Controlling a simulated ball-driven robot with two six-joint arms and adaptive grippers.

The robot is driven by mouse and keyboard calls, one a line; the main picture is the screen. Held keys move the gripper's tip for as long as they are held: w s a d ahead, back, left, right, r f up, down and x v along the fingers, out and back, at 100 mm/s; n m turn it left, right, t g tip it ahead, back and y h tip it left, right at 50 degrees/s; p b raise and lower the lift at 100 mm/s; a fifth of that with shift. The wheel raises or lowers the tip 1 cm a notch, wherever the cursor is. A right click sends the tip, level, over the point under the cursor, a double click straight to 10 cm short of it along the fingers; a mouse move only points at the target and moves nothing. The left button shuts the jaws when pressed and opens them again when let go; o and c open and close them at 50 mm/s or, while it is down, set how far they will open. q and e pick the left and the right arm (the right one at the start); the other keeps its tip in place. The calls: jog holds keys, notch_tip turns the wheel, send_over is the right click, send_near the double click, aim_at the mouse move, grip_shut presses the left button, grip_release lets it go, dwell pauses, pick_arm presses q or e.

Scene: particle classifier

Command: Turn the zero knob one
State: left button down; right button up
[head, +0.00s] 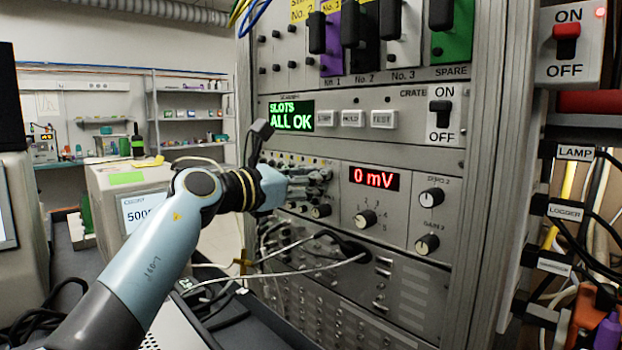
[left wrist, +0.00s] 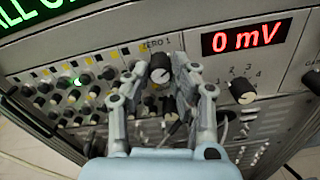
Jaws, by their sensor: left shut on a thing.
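The zero one knob (left wrist: 160,68), a round knob with a pale face and black rim under the label "ZERO 1", shows in the left wrist view. My left gripper (left wrist: 160,76) has a finger on each side of it and is shut on it. In the head view my left gripper (head: 322,180) reaches the panel just left of the red display and hides this knob. The red display (head: 376,178) reads "0 mV"; it also shows in the left wrist view (left wrist: 245,37). My right gripper is not in view.
A selector knob (head: 365,219) sits under the display, with the zero two knob (head: 431,198) and gain two knob (head: 427,244) to its right. Another knob (head: 321,211) is close below my gripper. White cables (head: 310,270) hang below. A green screen (head: 287,116) reads "SLOTS ALL OK".

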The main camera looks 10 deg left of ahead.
aim_at(323, 121)
pick_arm(q)
jog(key=c, duration=1.1)
grip_release()
notch_tip(323, 121, up, 10)
jog(key=shift+f, duration=0.1)
jog(key=shift+s, duration=0.1)
